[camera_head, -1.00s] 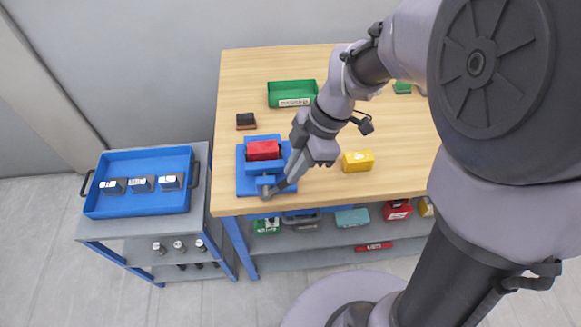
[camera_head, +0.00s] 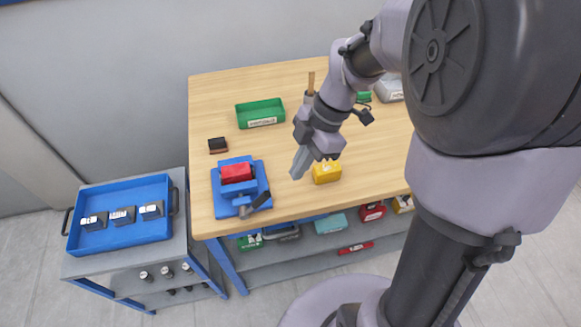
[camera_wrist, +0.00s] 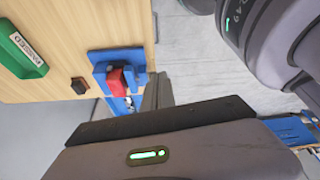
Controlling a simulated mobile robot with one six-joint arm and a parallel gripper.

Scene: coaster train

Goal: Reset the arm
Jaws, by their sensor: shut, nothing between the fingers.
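My gripper (camera_head: 299,163) hangs over the wooden table, its fingers closed together and empty. It is right of the blue fixture (camera_head: 222,207) and apart from it, close to the yellow block (camera_head: 327,173) in the head view. The fixture holds a red block (camera_head: 237,173) and has a dark-tipped lever (camera_head: 257,203) at its front right. In the wrist view, the closed fingers (camera_wrist: 157,91) show beside the fixture (camera_wrist: 140,58) and its red block (camera_wrist: 116,80).
A green tray (camera_head: 262,123) and a dark brush-like block (camera_head: 217,145) lie behind the fixture. The table's front left corner is clear.

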